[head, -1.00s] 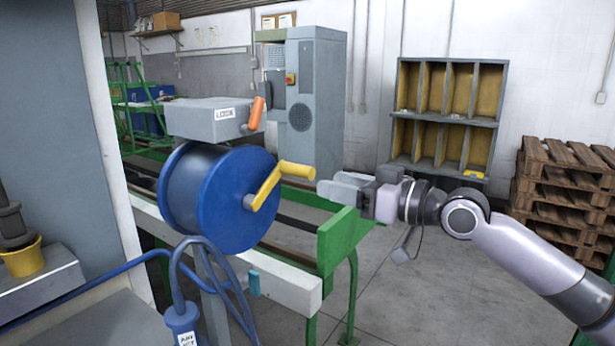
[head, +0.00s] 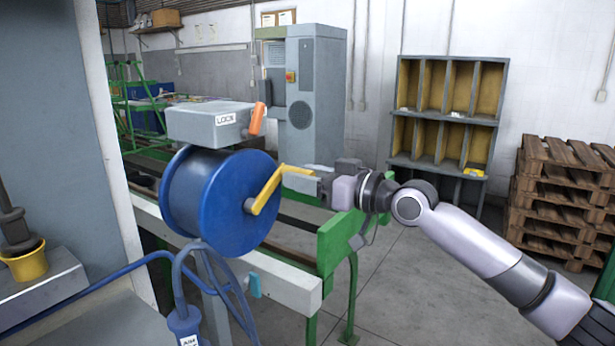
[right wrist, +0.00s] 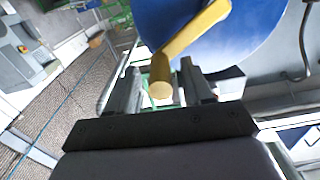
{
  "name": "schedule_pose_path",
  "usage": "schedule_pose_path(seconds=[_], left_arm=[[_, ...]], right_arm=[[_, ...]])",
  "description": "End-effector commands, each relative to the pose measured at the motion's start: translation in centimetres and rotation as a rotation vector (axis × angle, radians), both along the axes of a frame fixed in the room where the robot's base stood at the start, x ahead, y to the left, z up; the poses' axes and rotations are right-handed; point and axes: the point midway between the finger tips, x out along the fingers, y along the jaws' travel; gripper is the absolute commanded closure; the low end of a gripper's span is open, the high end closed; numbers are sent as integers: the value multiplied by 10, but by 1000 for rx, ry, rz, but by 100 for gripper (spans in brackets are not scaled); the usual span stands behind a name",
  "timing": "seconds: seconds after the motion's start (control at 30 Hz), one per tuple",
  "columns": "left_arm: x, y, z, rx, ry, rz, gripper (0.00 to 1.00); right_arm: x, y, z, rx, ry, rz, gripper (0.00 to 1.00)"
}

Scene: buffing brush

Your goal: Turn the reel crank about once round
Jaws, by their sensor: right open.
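The blue reel (head: 212,200) stands at the left centre with a yellow crank (head: 265,190) on its right face. The crank arm slants up and right from the hub to its handle (head: 297,169). My right gripper (head: 300,181) is at the handle, coming from the right. In the right wrist view the handle (right wrist: 160,80) lies between the two open fingers of the right gripper (right wrist: 158,88), with the blue reel (right wrist: 255,35) behind. I cannot tell whether either finger touches the handle. My left gripper is not in view.
A blue cable (head: 100,289) runs in front. A green and white bench frame (head: 270,278) is below. Pallets (head: 562,200) stand far right.

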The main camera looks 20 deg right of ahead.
Motion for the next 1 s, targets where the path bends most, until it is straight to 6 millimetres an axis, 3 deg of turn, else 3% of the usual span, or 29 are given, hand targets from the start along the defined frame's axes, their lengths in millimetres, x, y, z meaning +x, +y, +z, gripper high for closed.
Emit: schedule_pose_path(seconds=[0.07,0.2,0.23,0.67,1.0], left_arm=[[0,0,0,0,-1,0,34],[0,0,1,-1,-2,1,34],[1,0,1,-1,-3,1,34],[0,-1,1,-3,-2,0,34],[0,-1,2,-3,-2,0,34]], right_arm=[[0,0,0,0,0,0,49],[0,0,0,0,0,0,95],[0,0,0,0,0,0,100],[1,-2,-5,47,38,0,100],[6,-8,-27,245,193,0,100]])
